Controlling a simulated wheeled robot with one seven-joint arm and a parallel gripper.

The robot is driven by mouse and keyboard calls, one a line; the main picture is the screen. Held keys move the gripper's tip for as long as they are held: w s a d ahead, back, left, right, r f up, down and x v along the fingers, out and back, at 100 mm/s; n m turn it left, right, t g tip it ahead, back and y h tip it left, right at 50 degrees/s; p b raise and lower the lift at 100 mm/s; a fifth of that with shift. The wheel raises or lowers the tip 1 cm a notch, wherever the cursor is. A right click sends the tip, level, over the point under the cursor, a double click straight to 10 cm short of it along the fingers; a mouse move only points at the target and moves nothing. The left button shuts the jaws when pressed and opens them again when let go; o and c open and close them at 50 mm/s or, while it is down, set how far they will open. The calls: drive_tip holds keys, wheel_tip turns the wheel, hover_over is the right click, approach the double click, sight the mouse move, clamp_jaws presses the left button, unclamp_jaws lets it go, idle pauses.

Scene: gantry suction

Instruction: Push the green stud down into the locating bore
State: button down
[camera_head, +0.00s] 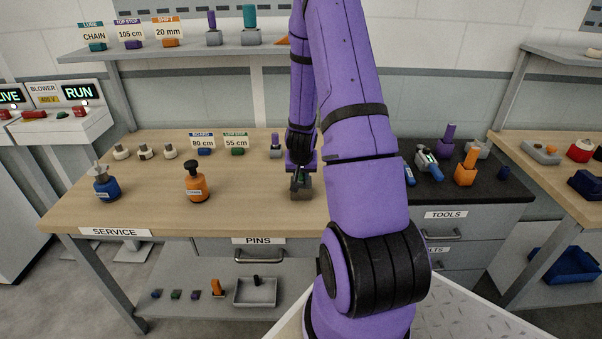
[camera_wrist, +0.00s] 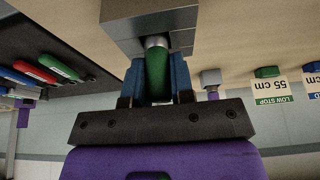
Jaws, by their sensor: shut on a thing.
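The green stud (camera_wrist: 157,75) is a green cylinder with a silver end, held between the blue-and-dark fingers of my gripper (camera_wrist: 157,68). Its silver end meets the grey block (camera_wrist: 148,20) in the wrist view. The bore itself is hidden, so I cannot tell how deep the end sits. In the head view my gripper (camera_head: 301,178) points down at the grey block (camera_head: 302,194) near the front edge of the workbench. Only a small bit of green shows there between the fingers.
The wooden bench (camera_head: 250,200) also carries an orange bottle (camera_head: 195,184), a blue bottle (camera_head: 106,186) and a small grey block with a purple pin (camera_head: 276,147) behind. Sign holders (camera_head: 204,148) stand at the back. A dark tool top (camera_head: 455,190) lies right of my arm.

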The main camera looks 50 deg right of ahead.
drive_tip(key=shift+f, duration=0.1)
drive_tip(key=c, duration=1)
unclamp_jaws()
